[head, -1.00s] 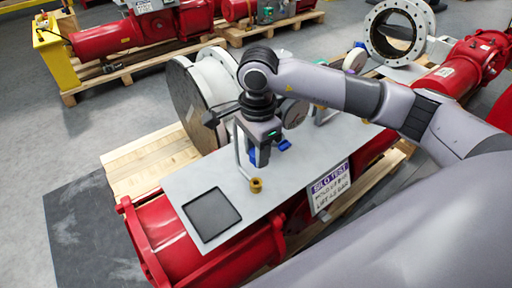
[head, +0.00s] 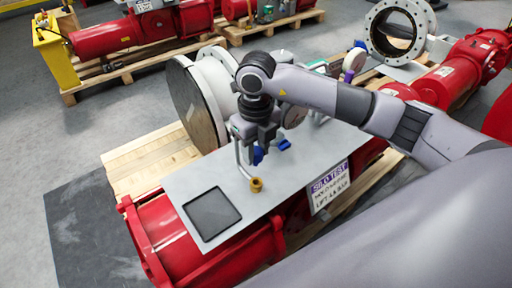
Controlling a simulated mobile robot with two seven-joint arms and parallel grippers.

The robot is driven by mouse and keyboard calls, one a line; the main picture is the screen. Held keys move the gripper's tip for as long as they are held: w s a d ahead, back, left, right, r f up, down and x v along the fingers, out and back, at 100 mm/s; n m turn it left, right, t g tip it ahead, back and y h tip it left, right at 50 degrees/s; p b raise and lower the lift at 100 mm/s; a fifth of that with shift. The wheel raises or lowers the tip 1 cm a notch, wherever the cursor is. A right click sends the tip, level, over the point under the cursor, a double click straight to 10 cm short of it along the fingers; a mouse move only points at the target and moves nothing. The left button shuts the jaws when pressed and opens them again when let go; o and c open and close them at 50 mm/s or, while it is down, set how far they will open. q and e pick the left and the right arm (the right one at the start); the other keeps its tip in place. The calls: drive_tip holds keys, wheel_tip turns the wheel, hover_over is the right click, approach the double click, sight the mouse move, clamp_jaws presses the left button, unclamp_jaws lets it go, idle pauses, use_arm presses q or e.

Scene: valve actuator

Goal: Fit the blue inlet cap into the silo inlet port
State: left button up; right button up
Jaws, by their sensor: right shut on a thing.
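My right gripper (head: 259,148) points down over the grey plate (head: 190,185), close to a bent silver tube (head: 241,158). It is shut on a small blue piece (head: 258,156), which looks like the blue inlet cap and is mostly hidden by the fingers. A second blue part (head: 283,144) shows just right of the gripper. A brass fitting (head: 256,185) stands on the plate below the gripper. I cannot tell which opening is the silo inlet port, or whether the blue piece touches anything. My left gripper is not in view.
A black square tray (head: 212,213) lies at the plate's near left end. A sign (head: 328,187) hangs on the plate's right edge. A large flanged wheel-like part (head: 193,102) stands behind the plate. Red actuator bodies (head: 165,245) lie below it.

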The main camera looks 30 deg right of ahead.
drive_tip(key=m, duration=0.6)
drive_tip(key=shift+w+d+f, duration=0.15)
drive_tip(key=shift+w+f, duration=0.05)
drive_tip(key=shift+f, duration=0.15)
drive_tip(key=shift+f+b, duration=2.15)
drive_tip(key=shift+f, duration=0.8)
drive_tip(key=shift+f+b, duration=1.3)
drive_tip(key=shift+f, duration=0.35)
drive_tip(key=o, duration=1.1)
drive_tip(key=shift+r, duration=3.65)
